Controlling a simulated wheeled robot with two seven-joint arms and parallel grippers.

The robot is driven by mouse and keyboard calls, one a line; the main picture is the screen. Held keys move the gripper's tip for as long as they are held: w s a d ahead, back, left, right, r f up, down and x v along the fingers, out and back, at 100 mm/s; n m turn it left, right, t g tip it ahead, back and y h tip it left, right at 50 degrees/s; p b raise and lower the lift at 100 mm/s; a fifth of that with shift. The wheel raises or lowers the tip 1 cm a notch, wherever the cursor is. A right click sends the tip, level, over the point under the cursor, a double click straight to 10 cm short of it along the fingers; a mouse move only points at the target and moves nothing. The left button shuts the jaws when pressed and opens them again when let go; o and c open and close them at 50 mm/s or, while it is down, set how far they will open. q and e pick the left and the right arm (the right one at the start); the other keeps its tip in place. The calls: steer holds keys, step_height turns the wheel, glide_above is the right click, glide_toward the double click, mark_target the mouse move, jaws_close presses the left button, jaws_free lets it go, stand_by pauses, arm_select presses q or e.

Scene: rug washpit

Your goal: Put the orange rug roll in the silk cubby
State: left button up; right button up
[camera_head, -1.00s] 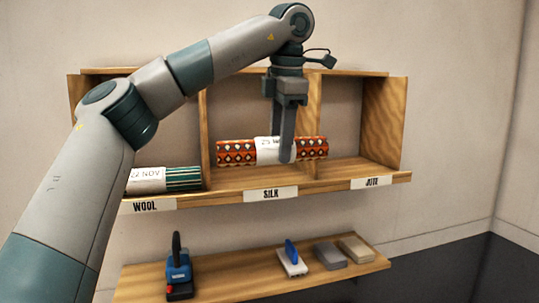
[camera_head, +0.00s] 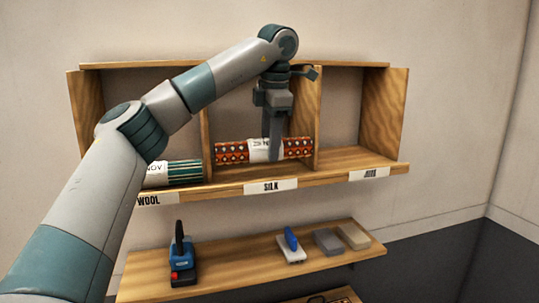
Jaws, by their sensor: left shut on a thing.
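The orange rug roll (camera_head: 233,152) has a dark and white pattern and a white paper band with writing. My left gripper (camera_head: 272,156) points down and is shut on the roll at its band. The roll lies level across the opening of the silk cubby (camera_head: 245,177), the middle one over the SILK label (camera_head: 271,187). Both its ends show between the two dividers. I cannot tell whether it rests on the cubby floor. My right gripper is not in view.
A green striped roll (camera_head: 185,173) lies in the wool cubby at left, partly behind my arm. The jute cubby (camera_head: 345,163) is empty. A lower shelf (camera_head: 223,262) holds a blue tool (camera_head: 181,262), a blue-handled brush (camera_head: 291,247) and two blocks (camera_head: 328,242).

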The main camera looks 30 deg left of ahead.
arm_select(q)
steer(key=shift+d+f, duration=0.1)
steer(key=shift+f, duration=0.25)
steer(key=shift+p+x, duration=0.95)
steer(key=shift+s+f+p, duration=0.1)
steer(key=shift+f+p, duration=0.1)
steer(key=shift+p, duration=0.1)
steer(key=shift+f, duration=0.3)
steer(key=shift+f, duration=0.1)
steer(key=o, duration=1.3)
steer(key=shift+f, duration=0.1)
